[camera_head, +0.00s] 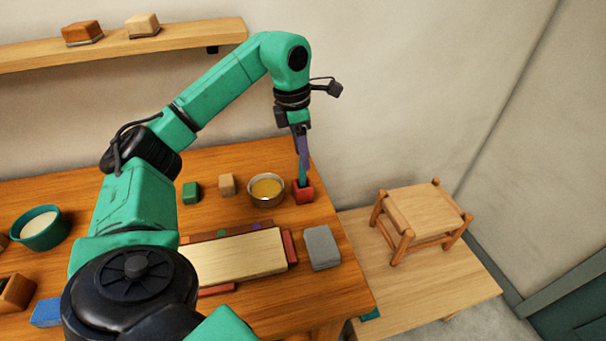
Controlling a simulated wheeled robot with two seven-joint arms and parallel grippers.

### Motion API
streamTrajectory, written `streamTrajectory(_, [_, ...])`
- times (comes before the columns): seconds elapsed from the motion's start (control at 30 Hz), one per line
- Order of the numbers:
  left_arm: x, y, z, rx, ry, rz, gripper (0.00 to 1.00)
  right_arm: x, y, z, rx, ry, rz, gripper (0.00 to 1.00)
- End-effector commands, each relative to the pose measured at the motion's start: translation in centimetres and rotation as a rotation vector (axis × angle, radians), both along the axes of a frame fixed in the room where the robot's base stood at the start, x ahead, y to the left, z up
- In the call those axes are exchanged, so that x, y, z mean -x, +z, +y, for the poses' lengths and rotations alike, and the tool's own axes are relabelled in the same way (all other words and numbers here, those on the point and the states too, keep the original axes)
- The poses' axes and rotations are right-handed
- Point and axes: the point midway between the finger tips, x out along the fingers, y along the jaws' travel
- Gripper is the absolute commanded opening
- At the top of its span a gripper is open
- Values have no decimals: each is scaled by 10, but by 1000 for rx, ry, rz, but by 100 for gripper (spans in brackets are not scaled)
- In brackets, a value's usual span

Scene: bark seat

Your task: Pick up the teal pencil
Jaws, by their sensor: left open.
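The teal pencil (302,174) stands upright in a small red holder (304,195) near the table's back right corner. Its lower end is hidden inside the holder. My left gripper (302,152) points down directly above the holder, with its purple fingers at the pencil's upper part. It is open, and the fingers overlap the pencil in the picture; I cannot tell whether they touch it. My right gripper is out of view.
A metal bowl of yellow contents (254,201) stands just left of the holder. A tan block (227,184) and green block (191,193) lie farther left. A pale board (235,257) and grey block (322,246) lie in front. A wooden stool (422,212) stands right.

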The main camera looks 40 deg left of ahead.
Motion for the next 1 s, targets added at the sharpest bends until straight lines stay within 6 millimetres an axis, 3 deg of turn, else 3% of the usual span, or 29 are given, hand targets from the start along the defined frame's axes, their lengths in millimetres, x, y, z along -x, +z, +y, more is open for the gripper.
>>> streamTrajectory(0.2, [-4, -31, 0, -1, 1, 4, 56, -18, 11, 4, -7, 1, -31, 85])
streamTrajectory(0.33, [-6, -53, -2, 0, 0, 2, 56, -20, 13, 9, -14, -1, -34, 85])
streamTrajectory(0.57, [-7, -58, -2, 1, 0, -1, 56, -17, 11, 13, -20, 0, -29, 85])
streamTrajectory(0.7, [-7, -57, -2, 1, 0, -1, 2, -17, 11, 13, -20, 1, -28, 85])
streamTrajectory(1.0, [-7, -57, -2, 1, 0, -1, 0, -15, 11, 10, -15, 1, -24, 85])
